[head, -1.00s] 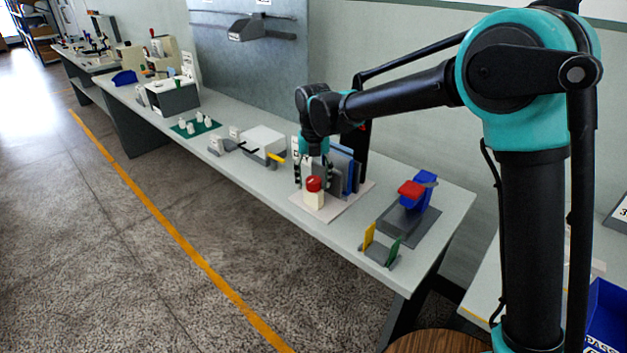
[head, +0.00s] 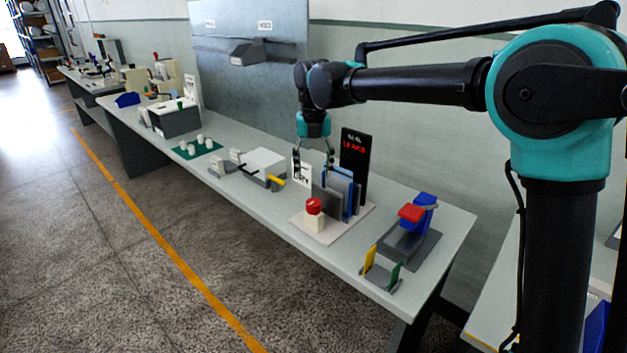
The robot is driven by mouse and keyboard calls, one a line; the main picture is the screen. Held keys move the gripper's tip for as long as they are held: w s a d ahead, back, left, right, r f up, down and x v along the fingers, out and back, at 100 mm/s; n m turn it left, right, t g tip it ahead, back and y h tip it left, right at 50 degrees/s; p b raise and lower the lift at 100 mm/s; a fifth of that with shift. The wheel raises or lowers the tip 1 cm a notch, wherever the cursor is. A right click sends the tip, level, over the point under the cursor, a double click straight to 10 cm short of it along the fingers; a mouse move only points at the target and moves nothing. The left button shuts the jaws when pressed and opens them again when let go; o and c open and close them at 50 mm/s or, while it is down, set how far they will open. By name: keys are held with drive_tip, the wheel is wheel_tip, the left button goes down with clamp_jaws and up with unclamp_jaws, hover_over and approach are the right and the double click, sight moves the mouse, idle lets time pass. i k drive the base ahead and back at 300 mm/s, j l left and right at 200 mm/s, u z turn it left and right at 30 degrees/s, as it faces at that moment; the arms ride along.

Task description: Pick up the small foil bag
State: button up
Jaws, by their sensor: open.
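I cannot make out the small foil bag for certain. A flat grey upright piece (head: 327,203) stands beside blue upright plates (head: 345,188) on a pale base (head: 312,236); it may be the bag or part of the device. My gripper (head: 314,162) points down above and behind this group, its fingers apart with nothing visible between them. The fingertips are near the top of a white labelled card (head: 301,176); I cannot tell if they touch anything.
A black display post (head: 354,166) stands just right of the gripper. A red-topped white block (head: 314,214) is in front. A red and blue device (head: 410,225) is to the right, and a white box (head: 264,163) to the left. The bench's front edge is mostly clear.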

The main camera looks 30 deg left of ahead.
sight(337, 189)
drive_tip(key=k, duration=1)
